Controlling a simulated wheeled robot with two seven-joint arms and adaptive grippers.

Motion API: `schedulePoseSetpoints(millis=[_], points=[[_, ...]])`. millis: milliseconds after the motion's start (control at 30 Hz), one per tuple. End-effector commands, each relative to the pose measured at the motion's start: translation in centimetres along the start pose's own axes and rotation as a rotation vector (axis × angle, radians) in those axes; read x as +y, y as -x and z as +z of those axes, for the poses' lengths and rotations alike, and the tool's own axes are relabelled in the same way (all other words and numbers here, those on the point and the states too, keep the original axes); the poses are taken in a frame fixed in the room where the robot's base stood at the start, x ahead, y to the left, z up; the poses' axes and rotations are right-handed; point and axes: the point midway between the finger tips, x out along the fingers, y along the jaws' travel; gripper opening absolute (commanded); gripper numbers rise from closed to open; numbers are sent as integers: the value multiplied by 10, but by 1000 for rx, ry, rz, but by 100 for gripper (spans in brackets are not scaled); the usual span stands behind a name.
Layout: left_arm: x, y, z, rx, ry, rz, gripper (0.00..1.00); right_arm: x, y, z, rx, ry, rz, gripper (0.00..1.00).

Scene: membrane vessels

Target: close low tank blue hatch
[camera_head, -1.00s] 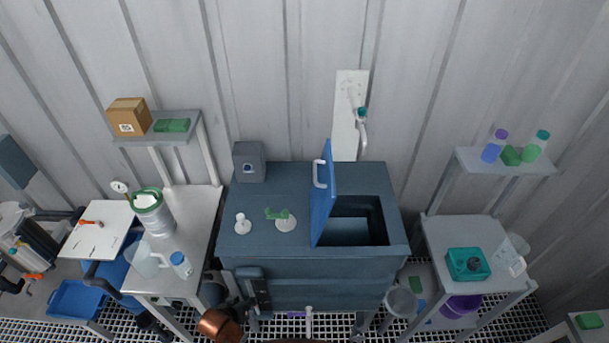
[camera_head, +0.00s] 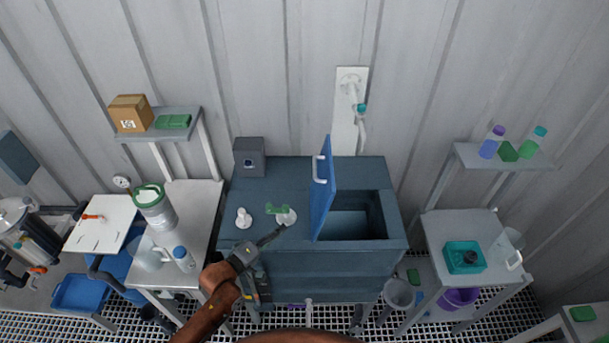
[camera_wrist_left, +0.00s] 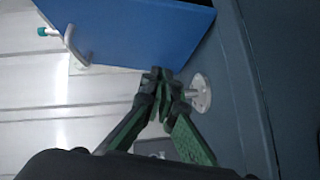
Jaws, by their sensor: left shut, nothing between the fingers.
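The blue hatch (camera_head: 323,190) stands open and upright on the low dark tank (camera_head: 290,262), at the left side of a square opening (camera_head: 350,224). A white handle (camera_head: 319,169) is on the hatch's left face. My left gripper (camera_head: 281,230) is shut and empty above the tank's front part, to the left of the hatch and apart from it. In the left wrist view, the shut fingertips (camera_wrist_left: 160,76) show just below the blue hatch (camera_wrist_left: 140,28) in the picture, with its white handle (camera_wrist_left: 75,45) at upper left. My right gripper is not in view.
A green-handled valve (camera_head: 278,210) with a white flange and a white fitting (camera_head: 243,218) stand on the tank top, left of the hatch. A grey box (camera_head: 249,157) is at the back left. Side tables flank the tank.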

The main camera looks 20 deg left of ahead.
Motion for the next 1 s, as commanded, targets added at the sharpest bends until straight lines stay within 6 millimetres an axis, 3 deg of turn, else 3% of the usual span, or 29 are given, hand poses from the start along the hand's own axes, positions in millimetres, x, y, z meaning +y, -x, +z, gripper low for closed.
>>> schedulePoseSetpoints(millis=[200, 400, 567, 1000], points=[[55, -16, -47, -1, 356, 280, 0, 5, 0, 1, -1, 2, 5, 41], [80, -15, -73, -17, 524, 410, 0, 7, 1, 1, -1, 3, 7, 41], [89, -26, -77, -19, 545, 427, 0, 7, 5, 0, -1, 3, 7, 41], [124, -105, -85, -18, 541, 425, 0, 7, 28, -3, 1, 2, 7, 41]])
